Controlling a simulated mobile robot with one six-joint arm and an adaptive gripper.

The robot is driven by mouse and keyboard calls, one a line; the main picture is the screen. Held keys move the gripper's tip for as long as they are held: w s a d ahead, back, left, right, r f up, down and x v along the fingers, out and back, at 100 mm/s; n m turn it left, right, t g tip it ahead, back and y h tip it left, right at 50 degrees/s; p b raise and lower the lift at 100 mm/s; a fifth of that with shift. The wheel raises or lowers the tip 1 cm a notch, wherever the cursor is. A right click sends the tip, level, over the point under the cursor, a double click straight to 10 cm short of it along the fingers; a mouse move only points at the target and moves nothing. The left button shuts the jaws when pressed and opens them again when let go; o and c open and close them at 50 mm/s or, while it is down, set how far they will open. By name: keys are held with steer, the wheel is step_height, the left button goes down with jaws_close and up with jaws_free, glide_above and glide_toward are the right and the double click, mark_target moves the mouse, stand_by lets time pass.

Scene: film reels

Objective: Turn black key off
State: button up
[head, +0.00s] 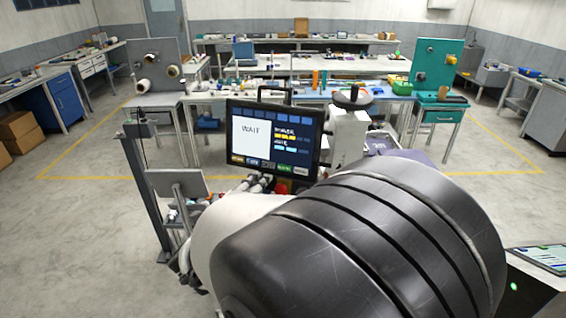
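I cannot make out a black key anywhere in the head view. A teal upright panel (425,62) stands on a bench at the back right and bears small yellowish and dark fittings, too small to tell apart. A grey upright panel (150,50) stands on a bench at the back left and bears pale and dark round parts. My gripper is not in view. A large dark rounded body with grooves, which looks like part of my arm, fills the lower right foreground and hides what lies behind it.
Long workbenches (330,66) with tools and small items run across the back. A blue cabinet (40,103) and cardboard boxes (18,132) are at left. Floor (95,225) at left is clear.

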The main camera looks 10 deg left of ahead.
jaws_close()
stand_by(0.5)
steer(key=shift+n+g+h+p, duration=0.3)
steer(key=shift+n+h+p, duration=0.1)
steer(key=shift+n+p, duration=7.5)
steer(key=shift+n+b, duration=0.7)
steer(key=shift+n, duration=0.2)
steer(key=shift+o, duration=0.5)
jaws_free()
